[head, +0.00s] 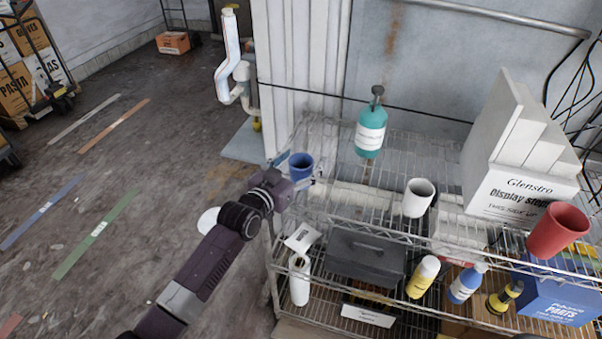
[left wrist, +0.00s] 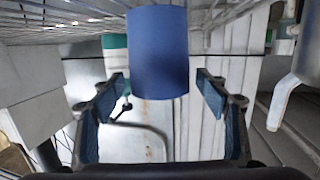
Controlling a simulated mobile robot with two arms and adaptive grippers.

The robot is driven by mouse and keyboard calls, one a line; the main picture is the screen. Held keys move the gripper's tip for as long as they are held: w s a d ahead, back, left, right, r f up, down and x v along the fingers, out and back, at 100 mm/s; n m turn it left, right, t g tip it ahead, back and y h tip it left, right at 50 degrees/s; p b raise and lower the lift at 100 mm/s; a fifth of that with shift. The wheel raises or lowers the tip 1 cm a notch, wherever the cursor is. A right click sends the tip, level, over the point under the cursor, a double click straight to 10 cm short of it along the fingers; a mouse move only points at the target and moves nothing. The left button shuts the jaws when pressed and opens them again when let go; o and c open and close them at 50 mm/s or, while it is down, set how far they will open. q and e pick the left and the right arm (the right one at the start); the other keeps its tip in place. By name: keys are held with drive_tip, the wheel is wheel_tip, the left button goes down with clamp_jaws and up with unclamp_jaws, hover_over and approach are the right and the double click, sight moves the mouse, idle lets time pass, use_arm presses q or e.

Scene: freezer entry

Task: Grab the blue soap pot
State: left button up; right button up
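The blue pot (head: 301,165) is a plain blue cup shape at the left end of the wire rack's top shelf. It also shows large in the left wrist view (left wrist: 160,50), which looks upside down. My left gripper (head: 299,174) is at the pot, with one finger on each side of it. In the left wrist view my left gripper (left wrist: 161,95) is open, and a gap shows between the pot and each finger pad. The pot looks upright on the shelf. My right gripper is not in view.
On the wire rack (head: 340,228) stand a teal pump bottle (head: 370,135), a white cup (head: 418,198), a red cup (head: 558,230) and a white display box (head: 520,190). A grey toolbox (head: 365,258) and several bottles sit on the lower shelf. Open floor (head: 130,180) lies left.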

use_arm(q)
drive_tip(key=c, duration=1.2)
